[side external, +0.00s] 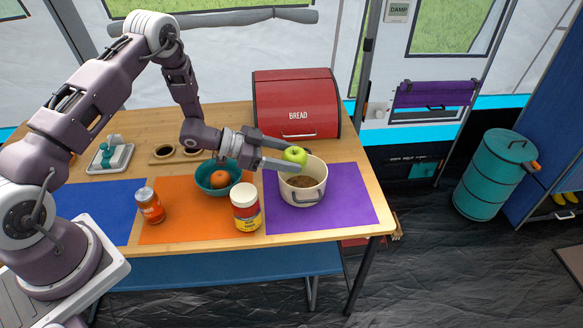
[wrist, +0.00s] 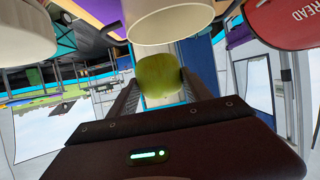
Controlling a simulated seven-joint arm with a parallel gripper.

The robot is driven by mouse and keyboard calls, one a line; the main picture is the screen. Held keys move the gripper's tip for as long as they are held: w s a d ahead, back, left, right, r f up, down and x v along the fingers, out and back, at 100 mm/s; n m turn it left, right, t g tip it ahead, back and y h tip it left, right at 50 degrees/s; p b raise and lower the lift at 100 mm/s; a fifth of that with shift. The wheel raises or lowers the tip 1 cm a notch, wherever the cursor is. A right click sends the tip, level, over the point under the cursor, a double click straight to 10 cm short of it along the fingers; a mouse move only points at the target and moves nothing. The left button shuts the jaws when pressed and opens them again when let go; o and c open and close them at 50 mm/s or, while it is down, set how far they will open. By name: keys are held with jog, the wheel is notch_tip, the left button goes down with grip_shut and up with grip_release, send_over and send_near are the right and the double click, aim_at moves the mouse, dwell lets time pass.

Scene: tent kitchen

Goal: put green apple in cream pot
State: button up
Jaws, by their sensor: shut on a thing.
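The green apple (side external: 294,155) is held between the fingers of my gripper (side external: 283,155). In the side view it is at the back rim of the cream pot (side external: 304,190), above or just behind the opening. The pot stands on the purple mat and has dark contents at its bottom. In the wrist view the apple (wrist: 158,78) sits between my two fingers (wrist: 158,85), and the cream pot (wrist: 168,22) is at the top centre, close to the apple. Whether apple and pot touch, I cannot tell.
A red bread box (side external: 297,100) stands behind the pot. A teal bowl (side external: 217,180) with an orange fruit (side external: 219,179) and a jar with a yellow label (side external: 245,207) are left of it. A spice jar (side external: 150,205) is further left. The purple mat (side external: 352,215) is clear right of the pot.

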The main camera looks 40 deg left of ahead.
jog(key=shift+f, duration=1.9)
jog(key=shift+f, duration=0.2)
jog(key=o, duration=1.5)
jog(key=shift+c, duration=0.2)
